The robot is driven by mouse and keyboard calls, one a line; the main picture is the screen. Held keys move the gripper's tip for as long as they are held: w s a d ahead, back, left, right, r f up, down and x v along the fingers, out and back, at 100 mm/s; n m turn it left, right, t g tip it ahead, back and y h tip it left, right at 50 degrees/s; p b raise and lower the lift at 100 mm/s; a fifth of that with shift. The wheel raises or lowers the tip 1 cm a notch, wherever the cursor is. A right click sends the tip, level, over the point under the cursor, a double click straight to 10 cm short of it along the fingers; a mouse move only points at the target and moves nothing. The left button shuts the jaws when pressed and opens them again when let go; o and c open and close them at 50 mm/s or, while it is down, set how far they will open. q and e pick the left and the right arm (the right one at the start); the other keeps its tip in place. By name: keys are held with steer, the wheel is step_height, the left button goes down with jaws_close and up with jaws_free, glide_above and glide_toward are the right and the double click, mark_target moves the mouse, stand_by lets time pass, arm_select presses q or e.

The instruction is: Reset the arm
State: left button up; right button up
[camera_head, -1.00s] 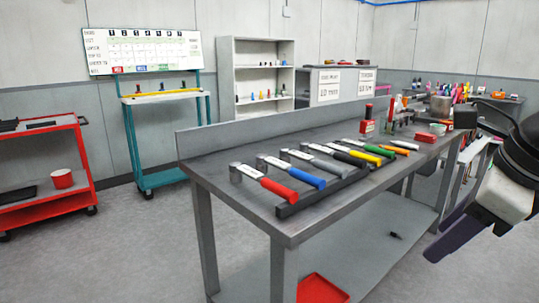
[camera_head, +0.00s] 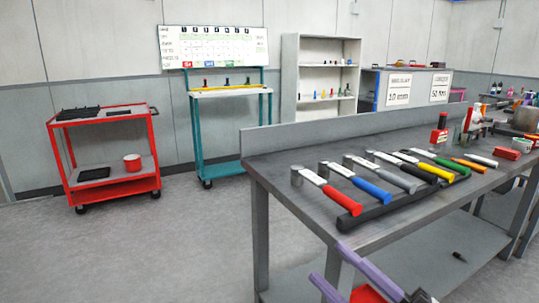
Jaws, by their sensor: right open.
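My right gripper (camera_head: 338,268) shows at the bottom of the head view, in front of the near end of the grey workbench (camera_head: 340,225). Its purple fingers are apart, with nothing seen between them, and part of it is cut off by the lower edge. A row of hammers with coloured handles lies on the bench, among them a red-handled one (camera_head: 342,200) and a blue-handled one (camera_head: 371,190). The handles rest on a dark bar (camera_head: 395,211). My gripper is apart from these hammers. My left gripper is not in view.
A red cart (camera_head: 110,192) stands at the left, with a red pot (camera_head: 132,162) on its lower shelf. A teal stand (camera_head: 232,170) with a chart board (camera_head: 213,47) and a pale shelf (camera_head: 291,90) are at the back. The floor between the cart and bench is clear.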

steer(key=s+d+f+m+h, duration=0.1)
steer(key=d+f+m+h, duration=0.2)
steer(key=f+m+h, duration=0.55)
steer(key=d+f+m+h, duration=0.25)
steer(key=f+m, duration=0.25)
steer(key=f, duration=0.6)
steer(key=s+a+f+m+g+h, duration=0.1)
steer(key=s+f+m+g, duration=0.5)
steer(key=s+f, duration=1)
step_height(320, 180, down, 3)
steer(key=shift+r+g+h+p, duration=0.25)
steer(key=shift+h+p, duration=0.2)
steer(key=shift+h, duration=0.45)
